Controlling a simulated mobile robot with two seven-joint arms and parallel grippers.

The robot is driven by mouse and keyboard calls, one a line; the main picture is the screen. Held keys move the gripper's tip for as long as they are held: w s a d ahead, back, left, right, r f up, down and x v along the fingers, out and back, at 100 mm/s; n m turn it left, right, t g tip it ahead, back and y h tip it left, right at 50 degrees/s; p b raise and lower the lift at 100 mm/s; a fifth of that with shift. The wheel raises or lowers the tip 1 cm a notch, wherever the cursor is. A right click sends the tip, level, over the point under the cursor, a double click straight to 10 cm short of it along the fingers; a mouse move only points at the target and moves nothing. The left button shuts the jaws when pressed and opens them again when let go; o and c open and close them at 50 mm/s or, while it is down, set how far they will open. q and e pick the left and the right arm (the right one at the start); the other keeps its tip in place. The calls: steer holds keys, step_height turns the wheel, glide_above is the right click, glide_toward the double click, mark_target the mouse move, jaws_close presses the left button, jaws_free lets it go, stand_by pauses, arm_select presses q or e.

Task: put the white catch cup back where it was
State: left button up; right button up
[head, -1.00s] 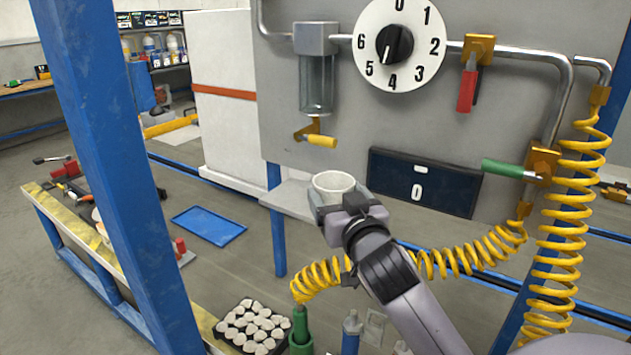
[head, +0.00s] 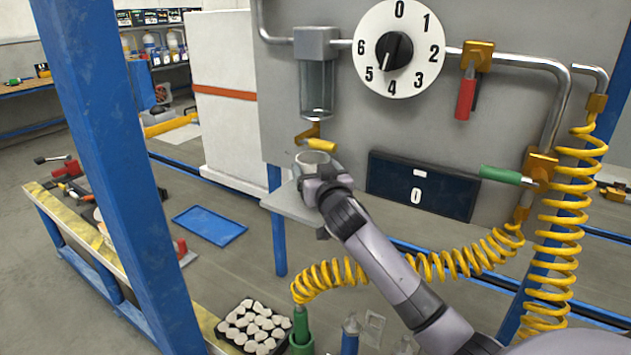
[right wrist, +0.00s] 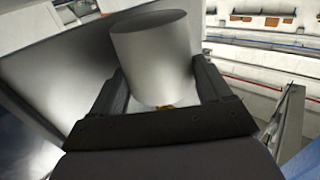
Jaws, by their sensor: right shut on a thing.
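The white catch cup (head: 313,160) is upright in my right gripper (head: 312,175), just above the small grey shelf (head: 288,205) on the panel. I cannot tell whether the cup touches the shelf. The cup is below the yellow-handled drain valve (head: 317,143) of the clear sight bowl (head: 317,86). In the right wrist view the cup (right wrist: 153,55) is between the two dark fingers of the right gripper (right wrist: 160,85), which are shut on it. My left gripper is not in view.
A dark display (head: 422,186) reading 0 is right of the gripper. A numbered dial (head: 397,50), a red-handled valve (head: 466,90) and a green-handled valve (head: 505,174) are on the panel. A coiled yellow hose (head: 440,262) hangs below. A blue post (head: 115,150) stands at left.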

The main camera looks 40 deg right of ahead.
steer(key=shift+f, duration=1.4)
steer(key=shift+f, duration=0.25)
steer(key=o, duration=1)
steer(key=shift+r, duration=0.1)
steer(key=shift+r, duration=0.2)
steer(key=v, duration=1.2)
steer(key=shift+b, duration=0.45)
steer(key=shift+a+f, duration=0.1)
steer(key=shift+a, duration=0.05)
